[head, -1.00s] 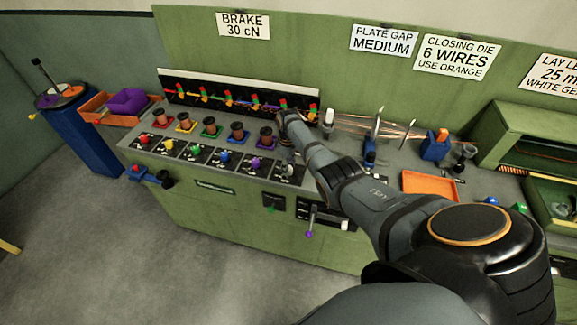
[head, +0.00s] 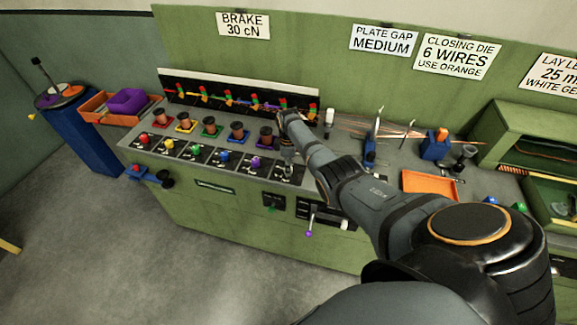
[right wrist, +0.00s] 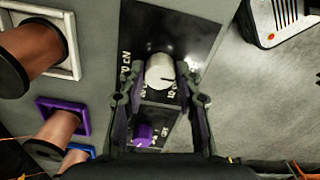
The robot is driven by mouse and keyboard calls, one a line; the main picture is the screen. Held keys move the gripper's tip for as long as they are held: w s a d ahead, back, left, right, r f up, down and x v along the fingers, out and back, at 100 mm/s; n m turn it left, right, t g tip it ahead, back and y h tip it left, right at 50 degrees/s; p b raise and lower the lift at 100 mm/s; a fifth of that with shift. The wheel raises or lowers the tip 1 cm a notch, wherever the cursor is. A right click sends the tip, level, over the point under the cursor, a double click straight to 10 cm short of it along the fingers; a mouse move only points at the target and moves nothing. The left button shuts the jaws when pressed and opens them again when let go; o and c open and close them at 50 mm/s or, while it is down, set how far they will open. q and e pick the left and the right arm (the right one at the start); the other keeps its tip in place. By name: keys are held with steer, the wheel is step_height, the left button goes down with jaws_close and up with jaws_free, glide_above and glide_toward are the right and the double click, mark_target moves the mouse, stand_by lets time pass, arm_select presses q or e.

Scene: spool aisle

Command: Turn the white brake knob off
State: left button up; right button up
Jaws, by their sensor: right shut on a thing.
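The white brake knob (right wrist: 160,72) is in the right wrist view, on a dark dial plate (right wrist: 185,30) with white markings. My right gripper (right wrist: 160,98) has one finger on each side of the white knob and is shut on it. A dark pointer line shows on the knob; the exact setting cannot be read. In the head view my right gripper (head: 287,150) is over the right end of the knob row and hides most of the white knob. My left gripper is not in view.
The purple knob (head: 255,164) is left of my right gripper, then blue (head: 224,157), green, yellow and red. Copper spools stand behind, the nearest a purple-based spool (head: 266,137). A sign (head: 243,25) reads BRAKE 30 cN. An orange tray (head: 430,183) lies to the right.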

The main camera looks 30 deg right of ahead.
steer(key=o, duration=1.1)
steer(key=shift+o, duration=0.2)
step_height(320, 180, up, 12)
